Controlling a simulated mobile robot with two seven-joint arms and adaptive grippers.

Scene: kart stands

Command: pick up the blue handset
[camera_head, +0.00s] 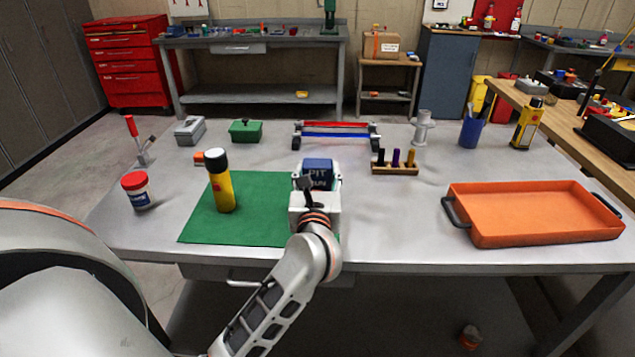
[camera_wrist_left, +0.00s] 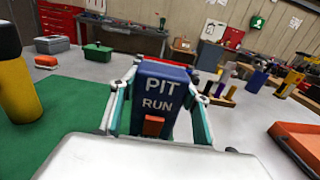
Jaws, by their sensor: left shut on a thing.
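The blue handset (camera_head: 318,170) has "PIT RUN" lettering and sits at the right edge of the green mat (camera_head: 262,185). In the left wrist view the handset (camera_wrist_left: 158,98) faces me, with an orange button low on its front. My left gripper (camera_head: 316,184) is shut on the handset, one finger along each side. The handset's lower end is hidden by the gripper, so I cannot tell whether it touches the mat. My right gripper is not in view.
A wooden peg rack (camera_head: 395,169) and an orange tray (camera_head: 535,213) are to the right. A red-and-blue bar rack (camera_head: 336,134) lies behind.

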